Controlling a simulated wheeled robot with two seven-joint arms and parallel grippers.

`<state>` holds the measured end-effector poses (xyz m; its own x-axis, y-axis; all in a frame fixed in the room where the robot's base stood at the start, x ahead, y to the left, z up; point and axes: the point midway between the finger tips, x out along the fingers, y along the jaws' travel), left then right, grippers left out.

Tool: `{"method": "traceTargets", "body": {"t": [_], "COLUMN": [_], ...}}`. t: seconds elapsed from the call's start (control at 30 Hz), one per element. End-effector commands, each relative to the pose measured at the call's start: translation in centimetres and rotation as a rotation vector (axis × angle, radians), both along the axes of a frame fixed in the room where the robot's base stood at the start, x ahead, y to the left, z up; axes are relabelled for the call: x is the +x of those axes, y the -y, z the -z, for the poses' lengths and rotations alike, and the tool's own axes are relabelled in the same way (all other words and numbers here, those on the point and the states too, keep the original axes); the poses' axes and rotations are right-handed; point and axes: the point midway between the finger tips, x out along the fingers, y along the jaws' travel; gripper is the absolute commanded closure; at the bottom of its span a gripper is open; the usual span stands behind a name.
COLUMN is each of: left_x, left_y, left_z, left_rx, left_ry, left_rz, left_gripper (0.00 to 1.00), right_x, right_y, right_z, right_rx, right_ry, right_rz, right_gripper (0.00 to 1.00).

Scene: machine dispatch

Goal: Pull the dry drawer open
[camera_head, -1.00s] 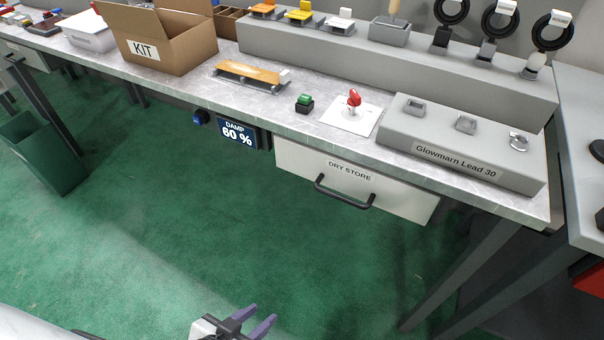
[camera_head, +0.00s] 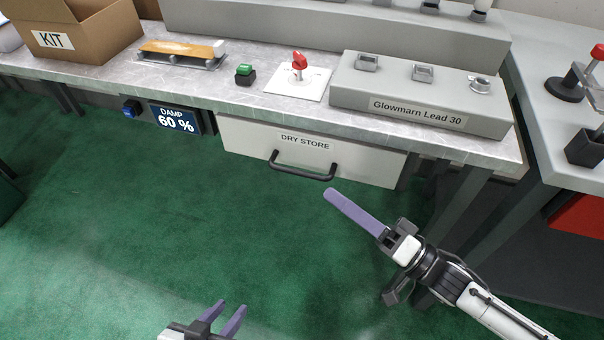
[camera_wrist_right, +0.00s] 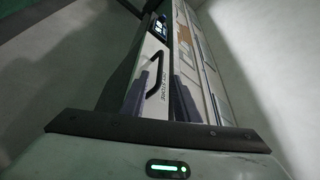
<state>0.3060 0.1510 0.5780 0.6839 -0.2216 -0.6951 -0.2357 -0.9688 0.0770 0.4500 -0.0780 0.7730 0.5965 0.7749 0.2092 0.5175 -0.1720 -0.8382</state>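The dry drawer (camera_head: 240,138) is a pale front labelled DRY STORE under the bench. It looks shut. Its black bar handle (camera_head: 302,176) sits at the lower middle of the front. In the right wrist view the drawer front (camera_wrist_right: 152,50) and handle (camera_wrist_right: 156,72) show beyond the fingers. My right gripper (camera_head: 345,205) is below and right of the handle, apart from it; its two fingers stand apart and empty in the wrist view (camera_wrist_right: 162,85). In the head view one finger shows clearly. My left gripper (camera_head: 230,308) is open and empty at the bottom edge, away from the drawer.
A DAMP 60 % display (camera_head: 176,120) and blue button (camera_head: 131,108) are left of the drawer. Above it are a green button (camera_head: 245,73), a red knob (camera_head: 299,61) and a grey Glowmarn Lead 30 block (camera_head: 420,108). A bench leg (camera_head: 462,205) stands at right. Floor before the drawer is clear.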

Motion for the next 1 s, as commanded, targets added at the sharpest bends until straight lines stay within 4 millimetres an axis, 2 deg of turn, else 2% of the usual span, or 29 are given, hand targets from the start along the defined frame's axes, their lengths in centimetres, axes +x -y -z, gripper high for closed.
{"method": "traceTargets", "body": {"t": [0.2,0.43,0.6,0.87,0.9,1.0], "left_x": [0.0,0.0,-0.1,-0.2,-0.2,-0.2], "left_y": [0.1,0.1,0.1,0.1,0.1,0.1], "left_z": [-0.1,0.0,0.1,0.1,0.1,0.1], "left_rx": [-0.001,-0.002,-0.003,-0.002,-0.003,-0.003], "left_ry": [0.000,-0.001,-0.002,-0.004,-0.004,-0.004], "left_rz": [0.000,-0.001,-0.001,-0.001,-0.002,-0.002], "left_gripper": [0.69,0.69,0.69,0.69,0.69,0.69], "right_x": [2.5,4.7,5.4,5.4,5.4,5.4], "right_y": [-3.3,-6.1,-7.0,-7.1,-7.1,-7.1], "right_z": [-1.1,-1.8,-2.0,-2.0,-2.0,-2.0], "right_rx": [0.003,0.002,0.001,-0.001,-0.001,0.000], "right_ry": [0.003,0.003,0.001,0.001,0.001,0.001], "right_rz": [0.002,0.003,0.003,0.003,0.003,0.003], "right_gripper": [0.72,0.72,0.72,0.72,0.74,0.91]}}
